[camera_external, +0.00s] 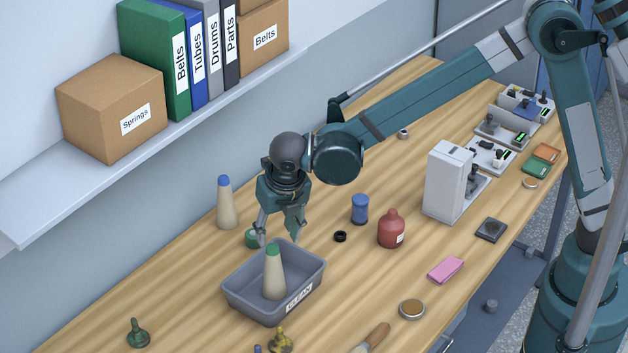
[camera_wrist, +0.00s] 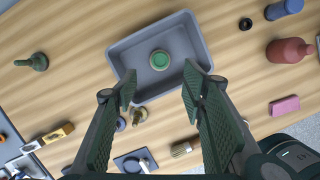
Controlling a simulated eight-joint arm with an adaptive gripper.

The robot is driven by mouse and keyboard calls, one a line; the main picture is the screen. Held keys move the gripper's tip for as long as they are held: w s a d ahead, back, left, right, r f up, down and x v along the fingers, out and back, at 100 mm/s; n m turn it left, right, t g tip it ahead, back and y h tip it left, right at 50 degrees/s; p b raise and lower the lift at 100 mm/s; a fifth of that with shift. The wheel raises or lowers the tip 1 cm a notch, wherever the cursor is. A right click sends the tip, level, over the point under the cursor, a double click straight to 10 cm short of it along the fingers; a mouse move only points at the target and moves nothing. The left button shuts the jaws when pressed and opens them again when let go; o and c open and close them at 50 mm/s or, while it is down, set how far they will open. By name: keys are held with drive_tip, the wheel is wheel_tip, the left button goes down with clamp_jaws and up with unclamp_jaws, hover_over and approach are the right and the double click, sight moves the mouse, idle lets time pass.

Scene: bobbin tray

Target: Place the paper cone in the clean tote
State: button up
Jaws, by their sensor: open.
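A paper cone (camera_external: 274,276) with a beige body and green tip stands upright inside the grey tote (camera_external: 237,300), whose front label reads "CLEAN". In the wrist view the cone's green top (camera_wrist: 159,60) shows from above, inside the tote (camera_wrist: 122,53). My gripper (camera_external: 279,240) is open and empty above the back of the tote, apart from the cone. Its two spread fingers (camera_wrist: 158,92) show in the wrist view. A second cone (camera_external: 226,208) with a blue tip stands upright on the table behind and left of the tote.
A green object (camera_external: 252,238) sits behind the tote, partly hidden by my gripper. A blue spool (camera_external: 360,209), a red bottle (camera_external: 391,230) and a black ring (camera_external: 340,236) stand to the right. A shelf (camera_external: 150,150) with boxes and binders overhangs the back left.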

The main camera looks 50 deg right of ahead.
drive_tip(key=s+d+r+m+t, duration=0.1)
drive_tip(key=s+d+r+m, duration=0.3)
drive_tip(key=d, duration=0.4)
drive_tip(key=s+d+r+m+y, duration=0.1)
drive_tip(key=s+d+r+m, duration=0.2)
drive_tip(key=d+r+m, duration=0.35)
drive_tip(key=s+d+r+m+t, duration=0.1)
drive_tip(key=s+d+r+m, duration=0.25)
drive_tip(key=d, duration=0.55)
drive_tip(key=s+d+m+t, duration=0.2)
drive_tip(key=s+d+m, duration=1.4)
drive_tip(key=s, duration=0.2)
drive_tip(key=shift+s+f+m+t, duration=0.3)
drive_tip(key=shift+s+f+m, duration=0.1)
drive_tip(key=shift+f, duration=0.05)
